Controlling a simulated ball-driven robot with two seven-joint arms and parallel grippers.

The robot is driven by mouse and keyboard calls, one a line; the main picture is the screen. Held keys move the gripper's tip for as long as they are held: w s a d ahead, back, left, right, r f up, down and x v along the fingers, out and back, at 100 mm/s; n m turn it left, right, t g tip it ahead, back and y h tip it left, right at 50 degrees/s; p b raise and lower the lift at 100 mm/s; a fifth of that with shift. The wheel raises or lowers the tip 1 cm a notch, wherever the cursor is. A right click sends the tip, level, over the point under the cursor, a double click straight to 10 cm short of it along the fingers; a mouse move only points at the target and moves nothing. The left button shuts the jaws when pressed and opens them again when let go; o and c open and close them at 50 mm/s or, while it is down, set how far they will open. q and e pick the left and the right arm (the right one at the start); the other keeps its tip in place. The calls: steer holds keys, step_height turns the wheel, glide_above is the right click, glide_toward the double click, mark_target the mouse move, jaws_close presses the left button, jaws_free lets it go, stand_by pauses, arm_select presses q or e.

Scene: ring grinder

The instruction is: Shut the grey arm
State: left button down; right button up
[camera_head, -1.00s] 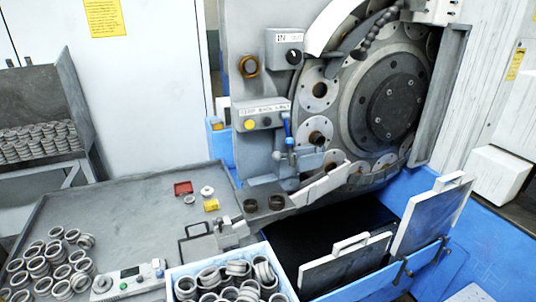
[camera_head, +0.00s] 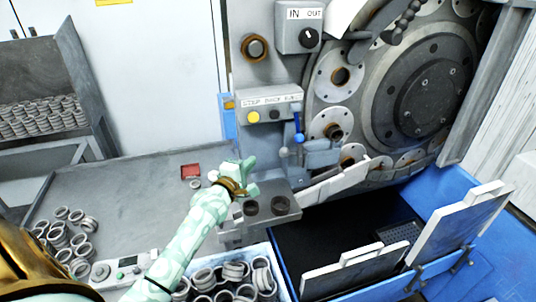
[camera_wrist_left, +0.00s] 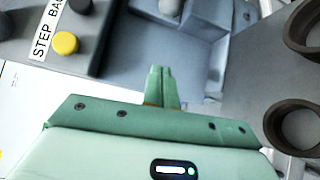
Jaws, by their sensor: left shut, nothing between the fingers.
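A grey arm-like block (camera_head: 322,157) sticks out on the front of the grinder, below the wheel's ring openings. A lever with a blue ball (camera_head: 299,138) stands above it, and a small grey ball (camera_head: 284,152) is at its left end. I cannot tell from the picture how far the arm stands open. My left gripper (camera_head: 250,167) is left of this block, above the small ledge, and does not visibly touch it. In the left wrist view its fingers (camera_wrist_left: 161,82) are together and empty, pointing toward grey machine parts (camera_wrist_left: 195,48). My right gripper is not in view.
Two dark rings (camera_head: 251,207) sit on the ledge just below my left gripper. The button panel (camera_head: 268,108) is above it. A box of rings (camera_head: 262,257) and a tray table (camera_head: 120,200) are in front. White-framed panels (camera_head: 455,222) stand at the right.

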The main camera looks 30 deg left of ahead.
arm_select(q)
steer(key=w+d+b, duration=0.1)
steer(key=w+d, duration=0.2)
steer(key=w, duration=0.4)
steer(key=shift+w, duration=0.3)
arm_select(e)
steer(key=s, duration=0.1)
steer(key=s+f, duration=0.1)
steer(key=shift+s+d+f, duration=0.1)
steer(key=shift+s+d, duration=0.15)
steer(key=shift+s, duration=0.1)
arm_select(q)
steer(key=shift+r, duration=0.1)
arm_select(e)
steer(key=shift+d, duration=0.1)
